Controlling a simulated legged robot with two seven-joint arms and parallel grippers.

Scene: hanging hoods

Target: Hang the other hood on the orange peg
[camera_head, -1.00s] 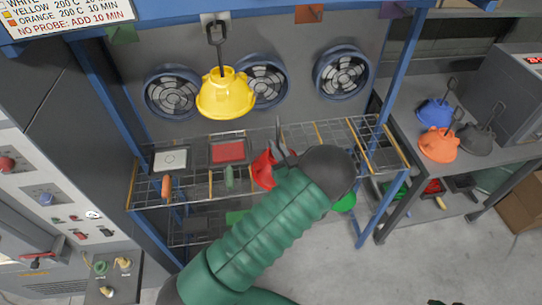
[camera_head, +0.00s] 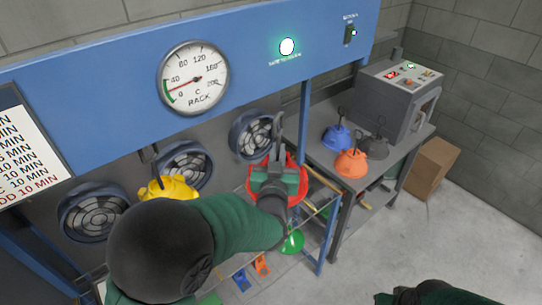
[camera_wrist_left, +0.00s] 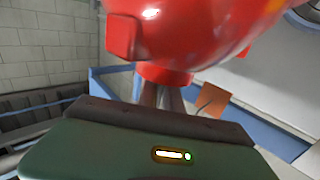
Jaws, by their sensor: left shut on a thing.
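My left gripper (camera_head: 277,170) is shut on the red hood (camera_head: 297,180) and holds it up in front of the rack, near the right fan. The hood also fills the top of the left wrist view (camera_wrist_left: 195,30), close above the gripper (camera_wrist_left: 160,120). A dark hook rises above the hood in the head view. An orange plate (camera_wrist_left: 212,101) shows beyond the hood in the left wrist view; the peg itself is not clear there. The yellow hood (camera_head: 168,188) hangs at left, partly hidden by my arm. My right gripper is not in view.
The blue panel with the gauge (camera_head: 194,78) crosses above the rack, and a blue post (camera_head: 304,120) stands right of the red hood. Blue (camera_head: 336,137), orange (camera_head: 351,163) and dark grey (camera_head: 375,147) hoods stand on the side bench. A cardboard box (camera_head: 432,165) sits on the floor.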

